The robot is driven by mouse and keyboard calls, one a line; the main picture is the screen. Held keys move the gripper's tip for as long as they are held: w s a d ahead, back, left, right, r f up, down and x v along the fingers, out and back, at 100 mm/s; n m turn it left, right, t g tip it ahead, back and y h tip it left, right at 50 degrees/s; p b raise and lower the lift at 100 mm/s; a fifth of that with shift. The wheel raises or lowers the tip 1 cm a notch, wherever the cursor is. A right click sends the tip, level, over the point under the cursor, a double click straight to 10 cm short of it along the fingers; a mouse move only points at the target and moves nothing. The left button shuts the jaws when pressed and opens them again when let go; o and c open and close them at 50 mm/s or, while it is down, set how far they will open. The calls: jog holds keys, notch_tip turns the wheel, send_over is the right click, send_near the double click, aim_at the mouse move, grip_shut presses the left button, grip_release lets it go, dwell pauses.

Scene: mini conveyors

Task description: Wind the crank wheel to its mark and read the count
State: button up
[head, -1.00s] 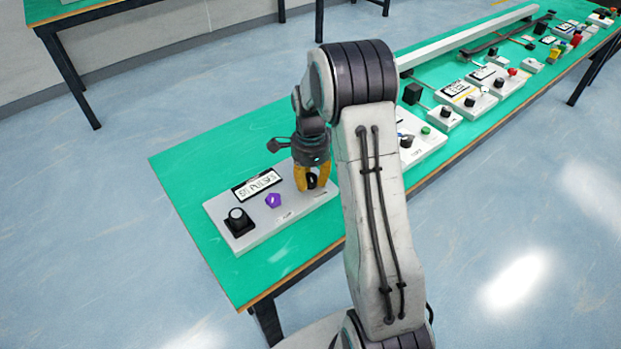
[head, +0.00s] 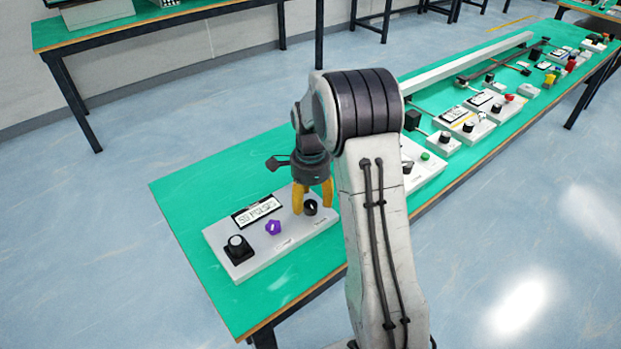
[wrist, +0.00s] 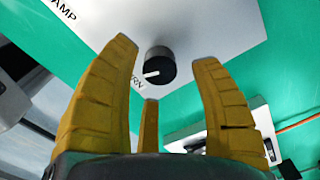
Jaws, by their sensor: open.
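A white panel (head: 270,250) lies at the near left end of the green bench. Its display (head: 257,211) appears to read "50 PULSES". A small round black knob (head: 310,207) sits at the panel's right end. In the wrist view this knob (wrist: 160,66) has a white pointer line toward lower left, beside a label ending in "RN". A purple lobed knob (head: 273,227) and a larger black knob on a square base (head: 238,247) are to its left. My gripper (head: 313,200) is open just above the small black knob, its yellow fingers spread and apart from it.
More white panels with knobs and buttons (head: 425,165) stand along the bench to the right. A long white rail (head: 470,62) runs behind them. The green bench top (head: 215,180) behind the near panel is clear.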

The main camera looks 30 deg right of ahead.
aim_at(310, 202)
notch_tip(310, 202, up, 9)
jog(key=shift+r, duration=0.15)
dwell(0.4)
dwell(0.5)
jog(key=s+f+n, duration=0.1)
jog(key=s+n, duration=0.1)
jog(key=n, duration=0.2)
jog(key=s+a+f+n, duration=0.1)
jog(key=f+n, duration=0.1)
jog(key=n, duration=0.3)
jog(key=s+f+n+g, duration=0.1)
jog(key=s+n, duration=0.1)
jog(key=n, duration=0.2)
jog(key=shift+s+a+f+n, duration=0.15)
jog(key=shift+s+f+n, duration=0.15)
jog(key=shift+f, duration=0.1)
jog(key=s+a+r+n+t+p, duration=0.1)
jog(key=s+a+r+n+p, duration=0.3)
jog(key=s, duration=0.5)
jog(key=s+a+r+n+p, duration=0.1)
jog(key=s+a+r, duration=0.1)
jog(key=s+r, duration=0.5)
notch_tip(310, 202, up, 8)
jog(key=s+a+n+t+p, duration=0.1)
jog(key=s+a+t+p, duration=0.1)
jog(key=t+p, duration=0.1)
jog(key=shift+s+a+f+p, duration=0.2)
jog(key=shift+s+p, duration=0.2)
jog(key=shift+p, duration=0.3)
